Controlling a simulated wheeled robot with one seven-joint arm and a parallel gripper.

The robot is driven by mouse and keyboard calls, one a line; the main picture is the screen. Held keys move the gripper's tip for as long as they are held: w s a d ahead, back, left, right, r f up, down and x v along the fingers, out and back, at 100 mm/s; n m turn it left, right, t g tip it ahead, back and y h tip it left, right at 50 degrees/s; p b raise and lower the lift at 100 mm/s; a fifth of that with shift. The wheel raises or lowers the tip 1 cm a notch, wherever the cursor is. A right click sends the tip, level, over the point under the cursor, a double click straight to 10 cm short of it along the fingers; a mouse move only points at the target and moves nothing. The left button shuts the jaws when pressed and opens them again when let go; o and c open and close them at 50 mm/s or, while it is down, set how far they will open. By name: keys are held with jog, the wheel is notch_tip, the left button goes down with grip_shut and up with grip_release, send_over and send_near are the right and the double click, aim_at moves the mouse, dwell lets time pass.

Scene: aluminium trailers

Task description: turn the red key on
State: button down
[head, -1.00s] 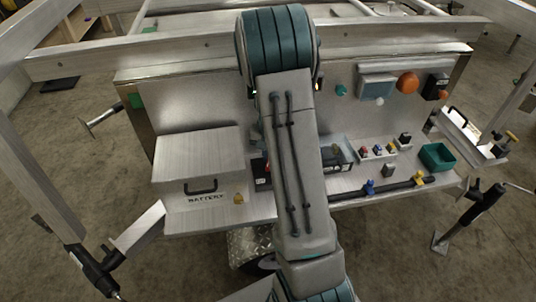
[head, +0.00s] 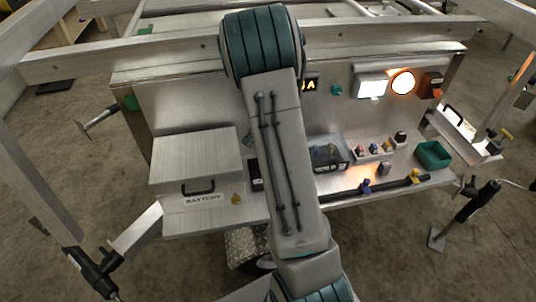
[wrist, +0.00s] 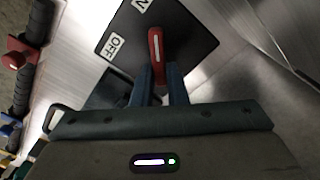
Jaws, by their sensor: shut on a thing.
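The red key (wrist: 155,46) shows in the wrist view on a dark plate (wrist: 180,25). A label reading OFF (wrist: 113,46) is to its left, and a partly cut-off label ending in N (wrist: 142,4) is above it. The key lies nearly upright in the picture, its upper end on the side of the N label. My gripper (wrist: 161,72) is shut on the lower part of the key. In the head view my arm hides the key and the gripper.
A white lamp (head: 370,87) and a round orange lamp (head: 403,82) glow on the panel. A partly hidden sign (head: 311,85) is lit beside my arm. A battery box (head: 195,160) stands left, a green bin (head: 433,154) right.

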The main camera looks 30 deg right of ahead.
jog(key=c, duration=1.4)
grip_release()
jog(key=shift+c, duration=0.2)
jog(key=shift+r, duration=0.1)
notch_tip(320, 180, up, 14)
jog(key=shift+p, duration=0.35)
jog(key=s+a+r+n+t+p, duration=0.1)
jog(key=s+a+r+n, duration=0.3)
jog(key=s, duration=0.6)
jog(key=s+a+r+n+t+p, duration=0.1)
jog(key=s+a+r+n, duration=0.4)
jog(key=s+a+n, duration=0.3)
jog(key=s+a, duration=0.1)
jog(key=a, duration=0.2)
jog(key=shift+s+t, duration=0.35)
jog(key=shift+t, duration=0.05)
